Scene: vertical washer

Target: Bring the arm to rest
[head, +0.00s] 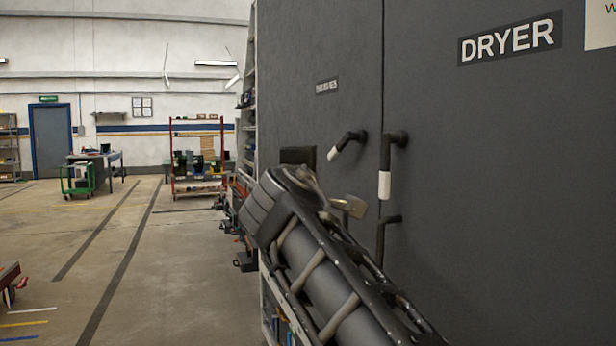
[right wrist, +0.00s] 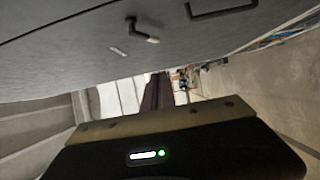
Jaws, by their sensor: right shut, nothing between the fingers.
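My right arm (head: 320,265) comes in from the lower right of the head view and reaches up in front of the dark grey dryer (head: 460,180). The arm's bulky joint hides part of the cabinet and most of my right gripper. In the right wrist view my right gripper (right wrist: 156,82) is shut and empty, its dark fingers together. The dryer's door face fills the top of that view, with a dark handle (right wrist: 143,31) on it, apart from the fingers. My left gripper is not in view.
Dark handles with white grips, one of them a lever (head: 347,145) and one upright (head: 385,184), stick out from the cabinet close to my arm. Open concrete floor (head: 180,260) lies to the left. A red shelf rack (head: 197,150) and a green cart (head: 77,180) stand farther back.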

